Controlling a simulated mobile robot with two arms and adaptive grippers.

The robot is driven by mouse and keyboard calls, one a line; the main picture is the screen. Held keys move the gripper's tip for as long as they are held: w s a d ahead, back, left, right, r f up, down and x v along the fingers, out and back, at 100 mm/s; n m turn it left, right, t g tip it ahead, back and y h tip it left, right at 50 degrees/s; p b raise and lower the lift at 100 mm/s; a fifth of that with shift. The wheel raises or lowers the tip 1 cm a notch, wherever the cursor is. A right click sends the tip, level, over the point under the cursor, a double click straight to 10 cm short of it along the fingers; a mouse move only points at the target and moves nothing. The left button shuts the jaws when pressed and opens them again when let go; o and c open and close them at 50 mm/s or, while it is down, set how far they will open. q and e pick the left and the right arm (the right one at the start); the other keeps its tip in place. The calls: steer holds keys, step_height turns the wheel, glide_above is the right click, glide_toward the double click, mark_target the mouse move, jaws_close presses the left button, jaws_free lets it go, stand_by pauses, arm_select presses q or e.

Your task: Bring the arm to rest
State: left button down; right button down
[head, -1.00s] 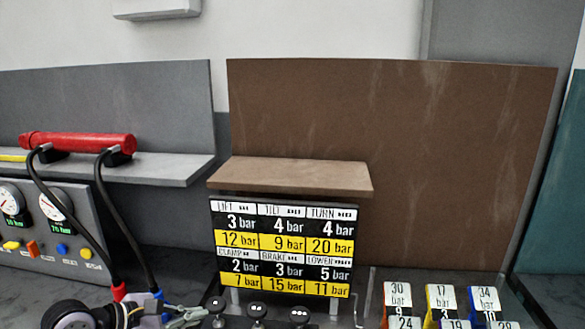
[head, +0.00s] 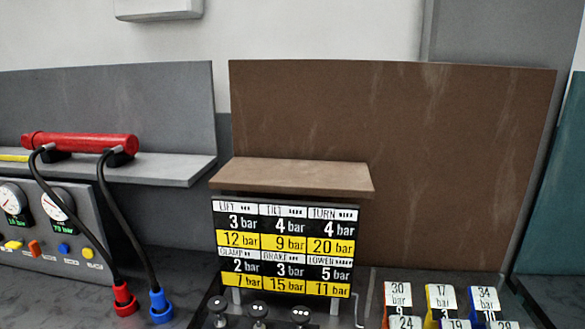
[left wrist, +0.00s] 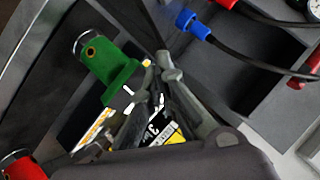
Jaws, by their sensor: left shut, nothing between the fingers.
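My left gripper (left wrist: 162,68) shows only in the left wrist view. Its fingertips meet, with nothing between them. A green fitting (left wrist: 108,68) with a metal ring is to the left of the fingers in that view; whether they touch cannot be told. Part of a yellow, black and white label (left wrist: 155,132) shows between the finger links. My left arm is out of the head view, and my right gripper is in neither view.
In the head view, hoses run from a red plug (head: 125,299) and a blue plug (head: 160,305) up to a red cylinder (head: 80,143). A pressure chart (head: 283,247) stands behind black knobs (head: 258,311). Numbered blocks (head: 440,299) are at the lower right.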

arm_select(q)
steer(key=s+d+f+n+g+h, duration=0.25)
steer(key=s+f+g, duration=0.2)
steer(key=s, duration=0.35)
steer(key=s+d+f+n+g+h, duration=0.1)
steer(key=s+d+f+n+g, duration=0.1)
steer(key=s+d+f+g, duration=0.35)
steer(key=s+a+f+b, duration=0.1)
steer(key=s+f+b, duration=0.1)
steer(key=f, duration=1.3)
steer(key=s+a+f+b, duration=0.1)
steer(key=s+f+b, duration=0.15)
steer(key=f, duration=1.25)
steer(key=s+a+f+b, duration=0.1)
steer(key=s+a+f, duration=0.1)
steer(key=s+f, duration=1.4)
steer(key=shift+a+f+m+b, duration=0.25)
steer(key=shift+f+m+b, duration=0.15)
steer(key=shift+f, duration=0.45)
steer(key=shift+s, duration=0.1)
